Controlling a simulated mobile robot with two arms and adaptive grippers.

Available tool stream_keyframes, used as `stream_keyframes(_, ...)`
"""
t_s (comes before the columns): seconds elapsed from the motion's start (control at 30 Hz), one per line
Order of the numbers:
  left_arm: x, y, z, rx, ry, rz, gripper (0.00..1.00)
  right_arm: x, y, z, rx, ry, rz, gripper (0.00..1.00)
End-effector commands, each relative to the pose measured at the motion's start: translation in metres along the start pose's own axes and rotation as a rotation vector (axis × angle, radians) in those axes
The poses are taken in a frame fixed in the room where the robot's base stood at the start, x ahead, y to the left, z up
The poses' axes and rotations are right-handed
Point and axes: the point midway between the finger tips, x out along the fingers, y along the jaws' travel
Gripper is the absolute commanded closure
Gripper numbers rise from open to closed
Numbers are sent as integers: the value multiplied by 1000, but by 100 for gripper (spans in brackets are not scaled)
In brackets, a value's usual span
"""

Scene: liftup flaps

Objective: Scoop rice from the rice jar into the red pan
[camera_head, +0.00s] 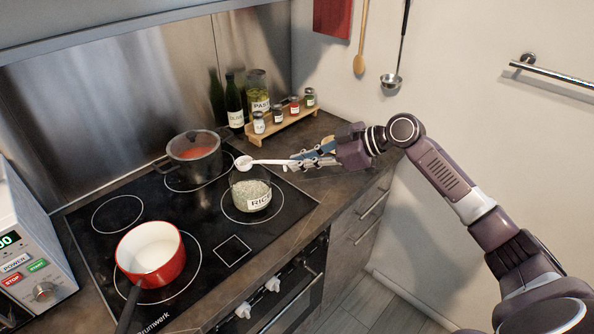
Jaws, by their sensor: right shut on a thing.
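The rice jar (251,195) is a clear glass jar with a RICE label. It stands open on the right front part of the black hob, with rice showing inside. The red pan (151,254) has a white inside and a dark handle, and stands at the front left of the hob. My right gripper (295,162) is shut on the handle of a white scoop (245,162). The scoop's bowl is above and behind the jar, apart from it. Whether the scoop holds rice I cannot tell. My left gripper is not in view.
A dark pot with a glass lid (193,157) stands at the back of the hob. A wooden rack of spice jars (282,124) and bottles stand in the back corner. A microwave (35,250) is at the left. The hob between pan and jar is clear.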

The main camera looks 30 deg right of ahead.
Motion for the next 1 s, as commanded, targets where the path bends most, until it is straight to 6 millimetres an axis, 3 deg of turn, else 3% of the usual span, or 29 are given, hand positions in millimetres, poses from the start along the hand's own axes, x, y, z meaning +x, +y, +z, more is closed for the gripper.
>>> stream_keyframes(0.03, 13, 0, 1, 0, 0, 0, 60, 2, -1, 7, 2, 17, 4, 100)
stream_keyframes(0.43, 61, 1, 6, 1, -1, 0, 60, -7, -2, 16, 11, 140, 27, 100)
stream_keyframes(0.6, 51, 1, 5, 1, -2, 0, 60, -25, 3, -3, 10, 156, 30, 100)
stream_keyframes(1.0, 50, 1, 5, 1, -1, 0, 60, -38, 6, -15, 13, 171, 32, 100)
